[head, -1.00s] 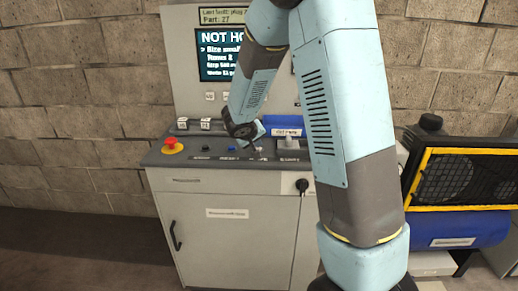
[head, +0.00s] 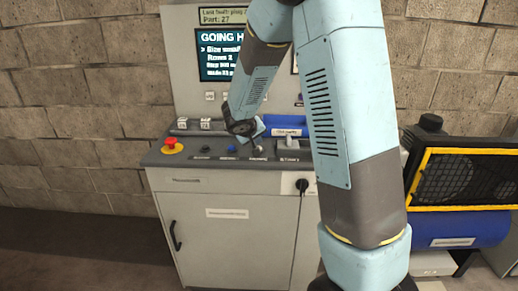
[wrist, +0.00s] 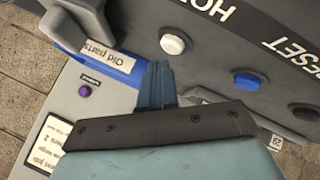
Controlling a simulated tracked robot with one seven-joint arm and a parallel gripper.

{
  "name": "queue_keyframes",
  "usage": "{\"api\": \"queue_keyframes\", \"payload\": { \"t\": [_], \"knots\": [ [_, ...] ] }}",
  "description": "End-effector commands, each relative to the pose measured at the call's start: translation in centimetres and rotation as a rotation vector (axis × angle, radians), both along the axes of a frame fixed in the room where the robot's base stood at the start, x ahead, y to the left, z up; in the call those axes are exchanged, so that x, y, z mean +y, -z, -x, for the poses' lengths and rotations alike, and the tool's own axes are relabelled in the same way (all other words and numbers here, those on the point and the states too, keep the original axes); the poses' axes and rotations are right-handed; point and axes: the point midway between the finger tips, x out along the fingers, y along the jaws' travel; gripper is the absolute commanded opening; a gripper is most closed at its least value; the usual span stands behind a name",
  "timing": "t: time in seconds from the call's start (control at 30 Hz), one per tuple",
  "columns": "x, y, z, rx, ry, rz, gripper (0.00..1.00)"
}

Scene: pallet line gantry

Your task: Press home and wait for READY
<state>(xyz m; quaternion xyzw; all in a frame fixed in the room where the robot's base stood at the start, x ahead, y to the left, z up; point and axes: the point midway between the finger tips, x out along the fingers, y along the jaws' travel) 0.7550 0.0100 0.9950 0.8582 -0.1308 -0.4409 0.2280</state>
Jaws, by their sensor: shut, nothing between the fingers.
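The control cabinet's screen (head: 220,55) reads "GOING H...", with the rest cut off behind my arm. The white button (wrist: 173,44) sits beside a label beginning "HO" on the sloped panel. In the head view the white button (head: 257,149) shows just below my gripper. My gripper (wrist: 157,70) is shut and empty, its fingertips close to the white button, with a small gap between them in the wrist view. The gripper (head: 259,138) is partly hidden by its own wrist in the head view.
A blue button (wrist: 248,79) by the "RESET" label and a black button (wrist: 304,112) lie alongside. A red mushroom button (head: 171,145) stands at the panel's left. A blue bin (wrist: 110,72) labelled "Old parts" is close beside my gripper.

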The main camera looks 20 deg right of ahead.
Motion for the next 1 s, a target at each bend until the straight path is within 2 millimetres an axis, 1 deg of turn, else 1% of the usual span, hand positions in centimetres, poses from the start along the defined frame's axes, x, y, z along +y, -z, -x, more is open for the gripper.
{"api": "queue_keyframes", "payload": {
  "t": [0.43, 1.0],
  "knots": [
    [0.0, -0.5, 0.0, -0.001, -0.001, 0.0, 0.0],
    [-0.1, -4.9, 0.0, -0.001, 0.001, 0.002, 0.0]
  ]
}}
